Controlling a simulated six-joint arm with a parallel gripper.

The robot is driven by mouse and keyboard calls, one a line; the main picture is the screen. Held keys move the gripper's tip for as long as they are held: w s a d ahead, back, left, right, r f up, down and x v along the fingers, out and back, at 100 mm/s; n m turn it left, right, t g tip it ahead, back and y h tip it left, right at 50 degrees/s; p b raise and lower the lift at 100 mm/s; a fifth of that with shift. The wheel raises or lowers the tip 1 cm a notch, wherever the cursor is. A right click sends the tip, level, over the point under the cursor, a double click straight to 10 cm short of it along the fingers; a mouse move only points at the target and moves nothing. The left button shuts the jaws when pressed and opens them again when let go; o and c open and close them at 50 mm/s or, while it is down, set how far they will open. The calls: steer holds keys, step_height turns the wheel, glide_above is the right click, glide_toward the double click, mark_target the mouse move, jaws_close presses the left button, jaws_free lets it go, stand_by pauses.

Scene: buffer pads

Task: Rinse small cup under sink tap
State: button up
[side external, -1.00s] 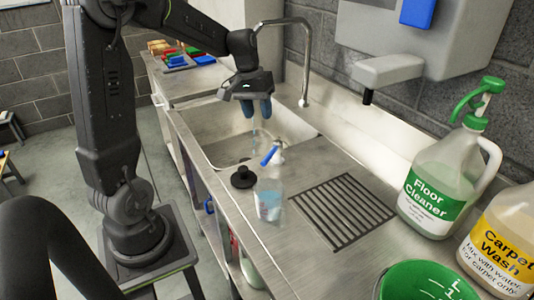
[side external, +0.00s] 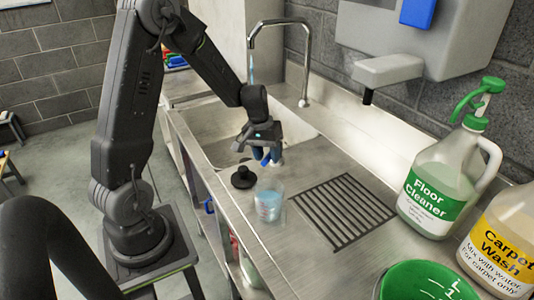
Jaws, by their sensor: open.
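A clear container (side external: 269,203) with blue in its lower part stands on the steel counter in front of the sink (side external: 211,152). My gripper (side external: 267,158) points down at the near edge of the basin, just above and behind the container. Its blue fingers are open and I see nothing held between them. The tap (side external: 306,75) arches over the sink, and a pale blue stream shows below its spout. My arm hides where the stream lands.
A black knobbed disc (side external: 243,178) lies left of the container. A ribbed drain grid (side external: 343,208) is to the right. A Floor Cleaner jug (side external: 436,190), a Carpet Wash jug (side external: 500,240) and a green bucket (side external: 428,283) stand further right. A grey wall unit (side external: 420,40) overhangs the counter.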

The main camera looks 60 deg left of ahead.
jaws_close()
stand_by(0.3)
steer(key=shift+a, duration=0.15)
stand_by(0.3)
steer(key=a+m, duration=0.1)
steer(key=m, duration=0.1)
steer(key=s+a+m, duration=0.1)
steer(key=m, duration=0.1)
steer(key=shift+a+g, duration=0.1)
steer(key=shift+g, duration=0.2)
steer(key=shift+s+a+m+g, duration=0.15)
steer(key=shift+a+m, duration=0.35)
steer(key=shift+m, duration=0.35)
steer(key=shift+w+a+m+g, duration=0.15)
steer(key=shift+a+m, duration=0.3)
steer(key=shift+m, duration=0.4)
jaws_free()
steer(key=shift+s, duration=0.1)
